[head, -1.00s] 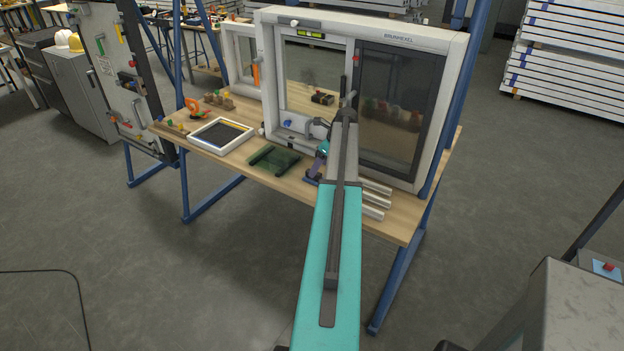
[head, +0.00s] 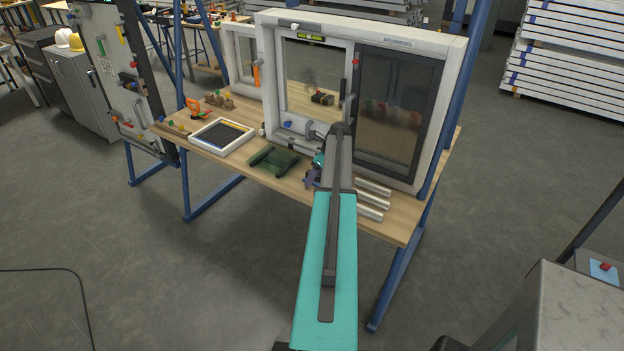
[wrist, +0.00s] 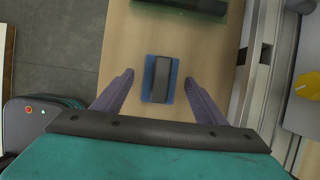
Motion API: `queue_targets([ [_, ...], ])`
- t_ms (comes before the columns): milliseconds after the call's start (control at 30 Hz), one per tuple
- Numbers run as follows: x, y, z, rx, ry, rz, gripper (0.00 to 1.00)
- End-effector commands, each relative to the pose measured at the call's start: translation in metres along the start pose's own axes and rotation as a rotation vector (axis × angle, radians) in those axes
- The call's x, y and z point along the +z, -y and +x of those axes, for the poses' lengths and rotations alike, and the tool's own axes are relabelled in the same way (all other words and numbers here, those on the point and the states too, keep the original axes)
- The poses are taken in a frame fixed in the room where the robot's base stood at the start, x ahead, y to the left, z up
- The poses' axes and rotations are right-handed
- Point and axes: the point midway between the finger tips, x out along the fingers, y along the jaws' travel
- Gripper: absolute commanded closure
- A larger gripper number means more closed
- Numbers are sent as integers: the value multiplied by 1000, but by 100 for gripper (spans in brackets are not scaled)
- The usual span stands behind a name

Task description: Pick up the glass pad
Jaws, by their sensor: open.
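A small pad, a blue base with a dark grey block on top (wrist: 160,80), lies on the wooden bench in the wrist view. I take it for the glass pad. My gripper (wrist: 160,84) is open, with one purple finger on each side of the pad. There are gaps between the fingers and the pad, and the height above it is hard to judge. In the head view my gripper (head: 313,176) is small and dark over the bench, and the pad cannot be made out clearly there.
A dark green tray-like item (head: 274,160) lies left of my gripper, and a white-framed panel (head: 221,136) lies farther left. Silvery tubes (head: 370,200) lie to the right. The large window frame (head: 405,185) stands close behind. Bare wood (wrist: 128,40) surrounds the pad.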

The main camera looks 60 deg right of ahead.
Motion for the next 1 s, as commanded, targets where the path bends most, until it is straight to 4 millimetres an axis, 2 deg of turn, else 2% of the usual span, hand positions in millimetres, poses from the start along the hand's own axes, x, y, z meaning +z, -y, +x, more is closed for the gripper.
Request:
queue_targets([
  [600, 0, 0, 2, -1, 0, 1, 34],
  [867, -1, 0, 2, -1, 0, 1, 78],
  [1000, 0, 1, 2, -1, 1, 1, 79],
])
